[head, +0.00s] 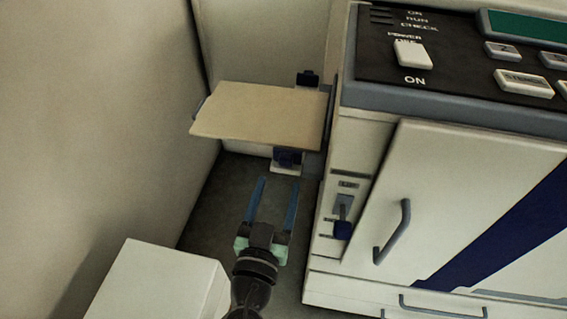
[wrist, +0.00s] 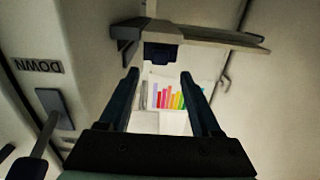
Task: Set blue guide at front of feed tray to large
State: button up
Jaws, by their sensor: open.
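The feed tray (head: 255,110) is a flat beige board sticking out from the left side of the machine. The blue guide (head: 288,157) is a small dark-blue block at the tray's near edge, with a pale part below it. In the wrist view, a dark-blue block that looks like this guide (wrist: 160,54) hangs under the tray (wrist: 205,36), just beyond the fingertips. My gripper (head: 278,181) is open and empty, its fingers pointing at the guide from the near side, apart from it. The fingers also show in the wrist view (wrist: 160,76). The guide's size marks cannot be read.
The white machine (head: 450,200) stands close on the right, with a blue-knobbed lever (head: 342,228) and a grey handle (head: 392,232). A second dark guide (head: 307,79) sits at the tray's far edge. A white box (head: 160,285) stands at lower left. A wall (head: 90,110) bounds the left.

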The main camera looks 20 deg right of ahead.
aim_at(285, 163)
jog(key=x, duration=0.6)
grip_shut()
dwell(0.3)
dwell(1.1)
